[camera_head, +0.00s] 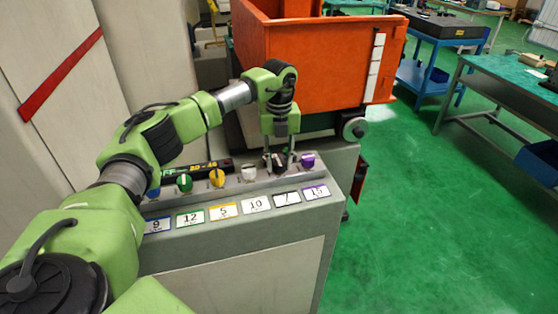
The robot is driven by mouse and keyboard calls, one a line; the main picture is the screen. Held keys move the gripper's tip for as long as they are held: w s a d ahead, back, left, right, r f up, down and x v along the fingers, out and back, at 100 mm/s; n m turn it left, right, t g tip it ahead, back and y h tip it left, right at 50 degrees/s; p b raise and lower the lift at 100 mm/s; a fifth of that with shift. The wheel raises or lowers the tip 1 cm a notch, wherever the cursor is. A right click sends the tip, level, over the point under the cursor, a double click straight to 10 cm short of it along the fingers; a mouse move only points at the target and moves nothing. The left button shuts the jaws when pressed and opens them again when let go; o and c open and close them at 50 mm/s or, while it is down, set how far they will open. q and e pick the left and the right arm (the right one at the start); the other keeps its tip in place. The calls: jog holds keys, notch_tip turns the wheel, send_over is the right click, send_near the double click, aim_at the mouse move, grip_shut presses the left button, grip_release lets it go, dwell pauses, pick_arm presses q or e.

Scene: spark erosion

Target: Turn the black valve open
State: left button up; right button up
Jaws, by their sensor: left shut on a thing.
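The black valve (276,166) stands in a row of coloured valves on the sloped top of a grey cabinet. The label 7 is on the front edge below it. My left gripper (278,158) comes down from above and is shut on the black valve, with a finger on either side. The fingers hide part of the valve. My right gripper is not in the picture.
A purple valve (308,160) stands close to the right of the gripper and a white valve (248,173) close to its left. Yellow (216,177) and green (184,182) valves stand further left. An orange tank (320,60) rises behind. Green floor lies open to the right.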

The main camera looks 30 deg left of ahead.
aim_at(280, 162)
pick_arm(q)
jog(key=shift+w, duration=0.1)
dwell(0.3)
jog(key=o, duration=1.1)
notch_tip(280, 162, up, 12)
jog(key=shift+r, duration=0.1)
